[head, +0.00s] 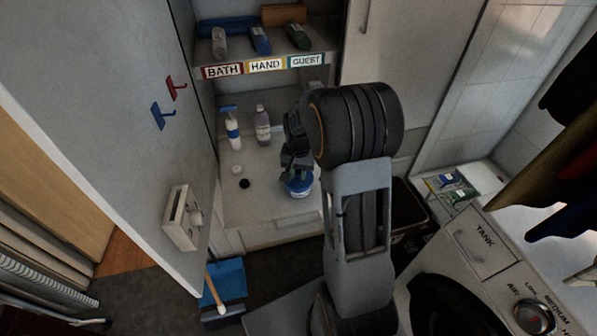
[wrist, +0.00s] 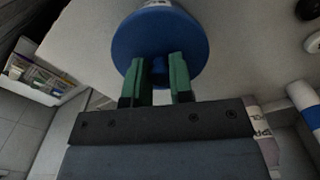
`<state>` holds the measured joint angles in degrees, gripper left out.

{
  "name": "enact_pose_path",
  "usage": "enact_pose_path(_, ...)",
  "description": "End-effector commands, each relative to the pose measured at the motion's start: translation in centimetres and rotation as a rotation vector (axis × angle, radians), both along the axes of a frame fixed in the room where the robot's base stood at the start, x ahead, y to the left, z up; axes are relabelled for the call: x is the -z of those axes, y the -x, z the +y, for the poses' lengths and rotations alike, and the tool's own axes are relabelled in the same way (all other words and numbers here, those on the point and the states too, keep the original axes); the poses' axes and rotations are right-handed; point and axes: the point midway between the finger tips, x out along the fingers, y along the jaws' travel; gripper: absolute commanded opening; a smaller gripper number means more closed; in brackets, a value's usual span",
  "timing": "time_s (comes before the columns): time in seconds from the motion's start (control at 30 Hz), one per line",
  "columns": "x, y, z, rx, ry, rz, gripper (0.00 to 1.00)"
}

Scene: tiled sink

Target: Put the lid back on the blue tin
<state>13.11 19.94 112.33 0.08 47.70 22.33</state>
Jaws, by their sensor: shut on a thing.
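My gripper (head: 296,170) reaches down into the open cabinet at the blue tin (head: 301,190), which stands on the cabinet floor and shows a white label. In the wrist view the green fingers of my gripper (wrist: 159,66) are shut on the small knob of the round blue lid (wrist: 160,32). A bit of white label shows past the lid's far edge. The lid is over the tin, but I cannot tell whether it is seated or just above the rim. In the head view my gripper and arm hide most of the lid.
A pump bottle (head: 233,131) and a clear bottle (head: 262,125) stand behind, left of the tin. A white cap (head: 236,169) and a black one (head: 244,184) lie left. The open door (head: 125,110) bounds the left; a labelled shelf (head: 265,66) is above.

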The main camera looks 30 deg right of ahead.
Motion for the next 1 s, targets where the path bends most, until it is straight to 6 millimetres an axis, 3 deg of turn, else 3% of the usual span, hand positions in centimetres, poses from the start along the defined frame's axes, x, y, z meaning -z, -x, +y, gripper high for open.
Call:
enact_pose_path(0.33, 0.03, -0.01, -0.01, 0.000, 0.000, 0.000, 0.00)
enact_pose_path(0.37, 0.03, -0.01, -0.01, 0.000, 0.000, 0.000, 0.23)
enact_pose_path(0.4, 0.03, -0.01, 0.00, 0.000, 0.000, 0.000, 0.27)
enact_pose_path(0.63, 0.03, -0.01, -0.01, 0.000, 0.000, 0.000, 0.49)
enact_pose_path(0.8, 0.03, -0.01, -0.01, 0.000, 0.000, 0.000, 0.51)
enact_pose_path(1.0, 0.04, 0.00, 0.00, 0.000, 0.000, 0.000, 0.69)
